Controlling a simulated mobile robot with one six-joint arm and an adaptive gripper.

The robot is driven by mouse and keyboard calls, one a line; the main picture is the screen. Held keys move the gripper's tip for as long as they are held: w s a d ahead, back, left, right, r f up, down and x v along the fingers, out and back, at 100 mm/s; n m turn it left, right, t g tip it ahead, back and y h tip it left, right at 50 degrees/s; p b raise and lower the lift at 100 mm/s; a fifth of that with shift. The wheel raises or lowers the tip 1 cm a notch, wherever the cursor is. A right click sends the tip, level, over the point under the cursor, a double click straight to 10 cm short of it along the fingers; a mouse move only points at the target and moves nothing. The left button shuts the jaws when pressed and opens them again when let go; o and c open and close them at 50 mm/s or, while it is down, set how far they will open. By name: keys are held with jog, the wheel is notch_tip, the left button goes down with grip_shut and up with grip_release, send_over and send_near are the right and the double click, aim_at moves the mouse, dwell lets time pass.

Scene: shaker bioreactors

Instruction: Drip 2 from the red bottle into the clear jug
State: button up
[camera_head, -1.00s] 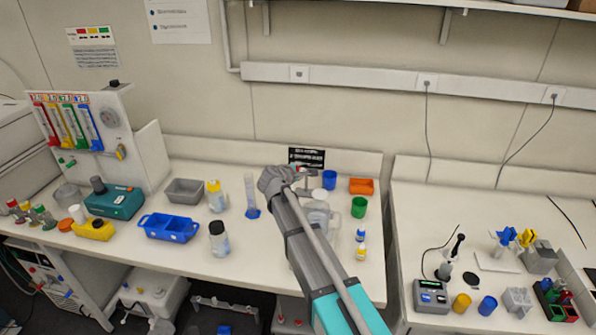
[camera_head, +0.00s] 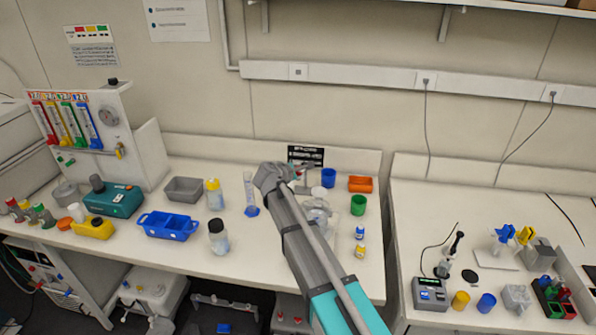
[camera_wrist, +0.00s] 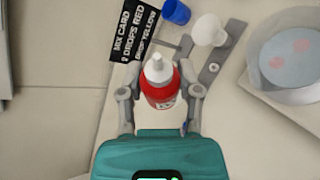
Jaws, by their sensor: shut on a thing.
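The red bottle (camera_wrist: 160,88), with a white nozzle on top, is between the fingers of my gripper (camera_wrist: 160,100) in the wrist view. My gripper is shut on it, and the bottle looks close to upright. In the head view my gripper (camera_head: 272,175) hides most of the bottle. The clear jug (camera_wrist: 284,94) is at the right of the wrist view, apart from the bottle. A bluish round area with two pink spots shows inside it. In the head view the jug (camera_head: 317,215) stands just right of my arm, partly hidden.
A black mix card (camera_wrist: 134,30) with white lettering lies beyond the bottle. A blue cup (camera_wrist: 176,11) and a white cup (camera_wrist: 209,30) are nearby.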

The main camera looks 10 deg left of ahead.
jog(key=shift+d+f+n, duration=0.1)
jog(key=shift+f+n, duration=0.05)
jog(key=shift+n, duration=0.15)
jog(key=shift+h, duration=0.3)
jog(key=shift+s+d+f+n+g+h, duration=0.25)
jog(key=shift+n+g+h, duration=0.2)
jog(key=shift+n, duration=0.25)
dwell(0.4)
jog(key=shift+d+f+n+h+b, duration=0.15)
jog(key=shift+n+h+b, duration=0.1)
jog(key=shift+n+b, duration=0.15)
jog(key=shift+s+d+g+h, duration=0.1)
jog(key=shift+d+g+h, duration=0.05)
jog(key=shift+g+h, duration=0.15)
jog(key=shift+n, duration=0.5)
jog(key=shift+s+d+f+n+g+h+b, duration=0.1)
jog(key=shift+s+d+n+g+h+b, duration=0.15)
jog(key=shift+n+h+b, duration=0.15)
jog(key=shift+d, duration=0.1)
